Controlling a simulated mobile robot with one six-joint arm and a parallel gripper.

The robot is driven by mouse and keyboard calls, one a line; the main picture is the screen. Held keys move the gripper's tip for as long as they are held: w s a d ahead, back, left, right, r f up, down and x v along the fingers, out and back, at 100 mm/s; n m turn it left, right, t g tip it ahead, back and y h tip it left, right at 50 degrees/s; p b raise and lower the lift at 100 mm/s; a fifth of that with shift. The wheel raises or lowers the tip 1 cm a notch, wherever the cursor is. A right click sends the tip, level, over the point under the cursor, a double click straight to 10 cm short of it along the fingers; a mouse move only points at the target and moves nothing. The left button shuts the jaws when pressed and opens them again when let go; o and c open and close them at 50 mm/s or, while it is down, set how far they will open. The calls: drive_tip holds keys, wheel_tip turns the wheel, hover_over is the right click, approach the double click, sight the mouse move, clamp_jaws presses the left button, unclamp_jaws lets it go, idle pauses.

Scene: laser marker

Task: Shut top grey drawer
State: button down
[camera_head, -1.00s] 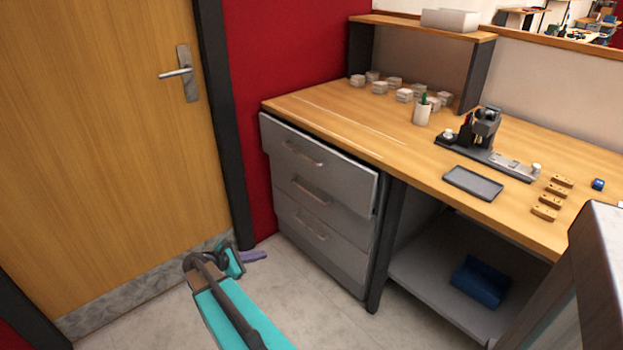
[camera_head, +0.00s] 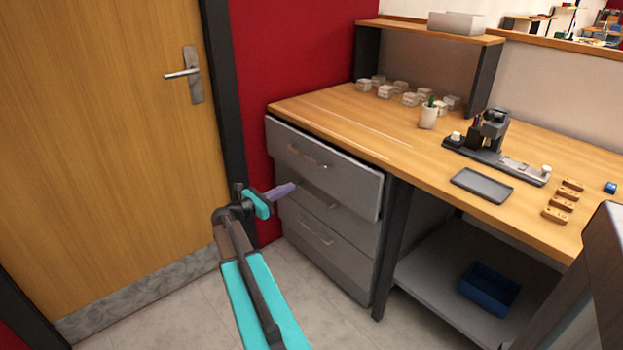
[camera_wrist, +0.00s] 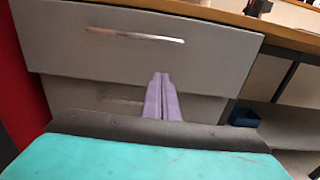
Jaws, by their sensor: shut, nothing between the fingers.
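The top grey drawer (camera_head: 325,168) is the uppermost front of the grey drawer unit under the wooden desk. It stands out a little past the fronts below it, more so at its right end. It has a silver bar handle (camera_head: 307,157), which also shows in the wrist view (camera_wrist: 136,35). My gripper (camera_head: 289,188) has purple fingers that are shut and empty. It is at the left of the drawer unit, just below the top drawer's handle in the head view. In the wrist view its fingertips (camera_wrist: 162,78) overlap the lower part of the top drawer front (camera_wrist: 60,50); I cannot tell whether they touch.
Two more drawers sit below, the middle (camera_head: 318,205) and the bottom (camera_head: 318,240). The desk top (camera_head: 340,110) carries a grey tray (camera_head: 481,186), a cup and small blocks. A blue bin (camera_head: 489,288) is on the lower shelf. A wooden door (camera_head: 110,150) is at the left.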

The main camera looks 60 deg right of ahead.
sight(323, 172)
drive_tip(key=shift+d, duration=0.15)
drive_tip(key=x, duration=1.3)
drive_tip(key=shift+s+d+f, duration=0.1)
drive_tip(key=shift+s+d, duration=0.1)
drive_tip(key=shift+d, duration=0.1)
drive_tip(key=shift+w, duration=0.15)
